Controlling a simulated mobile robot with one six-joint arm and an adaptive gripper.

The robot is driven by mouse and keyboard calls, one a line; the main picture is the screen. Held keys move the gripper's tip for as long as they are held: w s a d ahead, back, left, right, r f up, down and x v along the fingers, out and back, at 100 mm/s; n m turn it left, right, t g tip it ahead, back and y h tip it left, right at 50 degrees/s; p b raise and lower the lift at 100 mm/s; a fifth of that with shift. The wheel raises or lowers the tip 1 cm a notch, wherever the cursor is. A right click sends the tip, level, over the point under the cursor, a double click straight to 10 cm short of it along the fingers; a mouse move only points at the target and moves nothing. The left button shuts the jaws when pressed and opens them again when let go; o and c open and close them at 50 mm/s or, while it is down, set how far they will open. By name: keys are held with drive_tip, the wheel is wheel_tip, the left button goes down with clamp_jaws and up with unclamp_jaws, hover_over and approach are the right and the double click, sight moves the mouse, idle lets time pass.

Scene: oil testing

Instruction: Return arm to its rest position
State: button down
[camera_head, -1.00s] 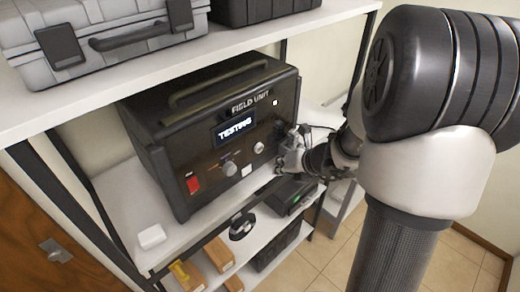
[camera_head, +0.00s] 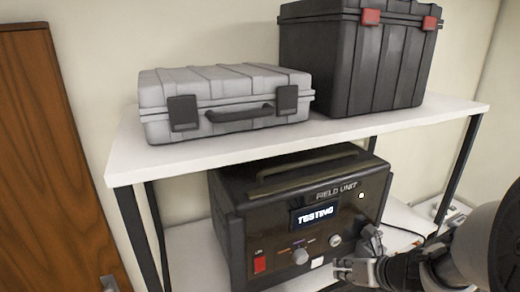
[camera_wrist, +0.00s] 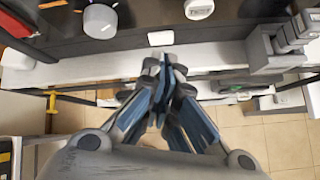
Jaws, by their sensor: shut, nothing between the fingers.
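My gripper (camera_head: 345,272) is shut and empty, at the lower right of the head view, just in front of the black field unit's front panel. In the wrist view its blue-grey fingers (camera_wrist: 166,66) come together at the middle, below the panel's edge. The field unit (camera_head: 232,225) stands on the lower shelf with its display (camera_head: 315,214) reading "TESTING". A red switch (camera_head: 260,264) and knobs (camera_head: 300,256) are on its front. One knob (camera_wrist: 100,20) and a white "TEST" button (camera_wrist: 199,9) show in the wrist view. Most of my arm is out of view.
A grey case (camera_head: 225,104) and a black case with red latches (camera_head: 350,55) rest on the upper shelf (camera_head: 130,165). A black shelf post (camera_head: 137,235) stands at the left. A wooden door (camera_head: 60,170) is further left. Open tiled floor (camera_wrist: 285,140) shows in the wrist view.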

drive_tip(key=s+a+f+n+g+y+b, duration=0.1)
drive_tip(key=s+a+f+n+g+b, duration=0.1)
drive_tip(key=s+a+n+b, duration=0.65)
drive_tip(key=s+a+f+n+g+y+b, duration=0.1)
drive_tip(key=s+a+f+n+b, duration=0.3)
drive_tip(key=n, duration=0.7)
drive_tip(key=s+d+f+n+h+b, duration=0.1)
drive_tip(key=s+f+n+h+b, duration=0.1)
drive_tip(key=n, duration=0.6)
drive_tip(key=s+d+f+n+h+b, duration=0.1)
drive_tip(key=s+f+n+h+b, duration=0.2)
drive_tip(key=s+n+b, duration=0.3)
drive_tip(key=shift+s+d+f+n+g, duration=0.4)
drive_tip(key=shift+s+f+n, duration=0.15)
drive_tip(key=shift+s+n, duration=0.65)
